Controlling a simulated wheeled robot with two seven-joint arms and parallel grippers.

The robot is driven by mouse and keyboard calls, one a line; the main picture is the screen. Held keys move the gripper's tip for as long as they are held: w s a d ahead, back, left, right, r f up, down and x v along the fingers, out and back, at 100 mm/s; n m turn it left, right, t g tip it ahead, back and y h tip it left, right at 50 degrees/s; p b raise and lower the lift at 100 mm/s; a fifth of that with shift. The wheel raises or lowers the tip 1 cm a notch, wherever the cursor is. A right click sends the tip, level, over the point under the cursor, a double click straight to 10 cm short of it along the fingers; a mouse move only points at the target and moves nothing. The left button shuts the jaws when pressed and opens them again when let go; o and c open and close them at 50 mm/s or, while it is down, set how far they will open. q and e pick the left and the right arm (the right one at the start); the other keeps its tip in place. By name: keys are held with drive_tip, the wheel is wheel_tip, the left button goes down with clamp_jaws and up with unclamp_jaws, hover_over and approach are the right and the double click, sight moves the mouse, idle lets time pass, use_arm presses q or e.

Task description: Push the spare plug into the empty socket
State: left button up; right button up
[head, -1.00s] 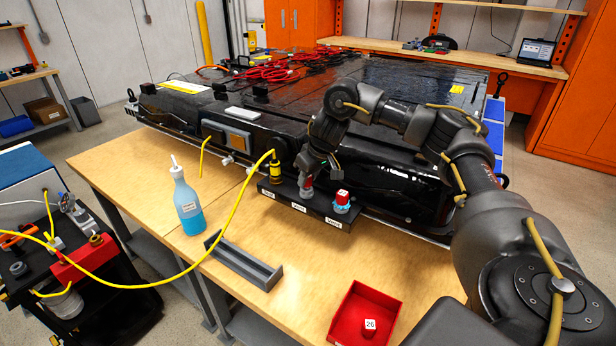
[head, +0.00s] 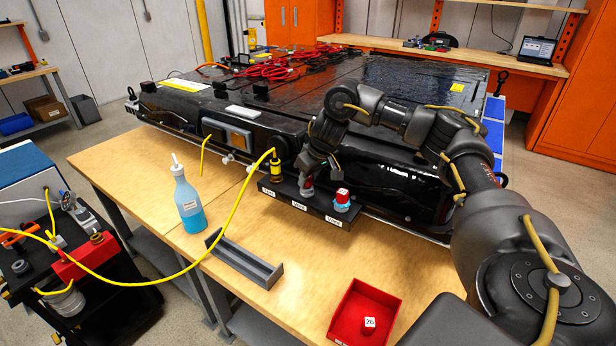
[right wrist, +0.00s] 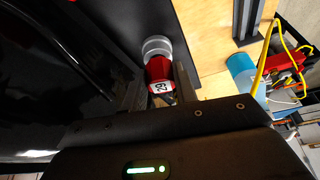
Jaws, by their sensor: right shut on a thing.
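A black socket block (head: 325,216) with white labels lies along the front of the battery pack. My right gripper (head: 308,182) is over its middle position, shut on a red plug (right wrist: 160,72) with a white "29" label. In the right wrist view the plug's end meets a round grey socket (right wrist: 157,47); I cannot tell how deep it sits. A second red plug (head: 342,195) stands in a light blue socket at the block's right end. A yellow plug (head: 276,170) with a cable stands at its left end. My left gripper is not in view.
A red tray (head: 349,301) at the front holds a red plug (head: 369,326) marked "26". A yellow cable (head: 222,237) crosses the table's left side.

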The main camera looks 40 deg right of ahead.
drive_tip(key=shift+s+d+f+p, duration=0.1)
drive_tip(key=shift+f+p, duration=0.4)
drive_tip(key=shift+p, duration=0.8)
idle(2.4)
drive_tip(key=o, duration=0.5)
drive_tip(key=o, duration=1.2)
drive_tip(key=shift+r, duration=0.1)
drive_tip(key=shift+d+r, duration=0.1)
drive_tip(key=shift+r, duration=0.1)
drive_tip(key=shift+r+p, duration=0.35)
drive_tip(key=shift+p, duration=0.25)
drive_tip(key=shift+p+v, duration=0.95)
drive_tip(key=shift+p, duration=0.1)
